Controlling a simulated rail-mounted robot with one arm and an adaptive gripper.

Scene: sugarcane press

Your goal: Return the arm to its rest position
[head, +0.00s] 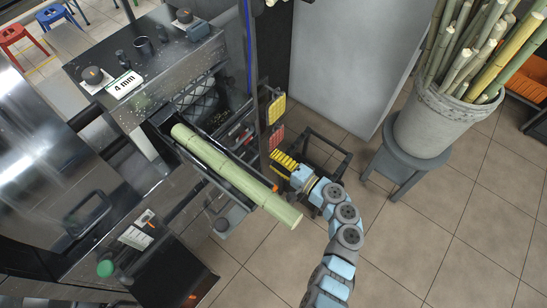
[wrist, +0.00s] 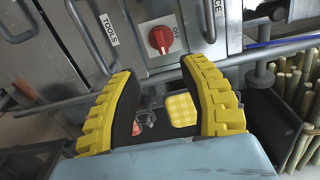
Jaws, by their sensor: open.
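My gripper (head: 281,161) has yellow ribbed fingers and a light blue body. In the head view it is to the right of the press, near the yellow and red pads on the press's side. In the wrist view my gripper (wrist: 156,70) has its two fingers wide apart with nothing held between them. My arm reaches up from the bottom edge of the head view. A thick green cane piece (head: 235,175) lies slanted in the press's feed trough, left of my gripper.
A grey bucket of cane stalks (head: 437,119) stands on a stool (head: 407,165) at the right. A dark metal frame (head: 325,150) stands close behind my gripper. The press's steel counter (head: 165,65) fills the upper left. The tiled floor (head: 440,225) at lower right is open.

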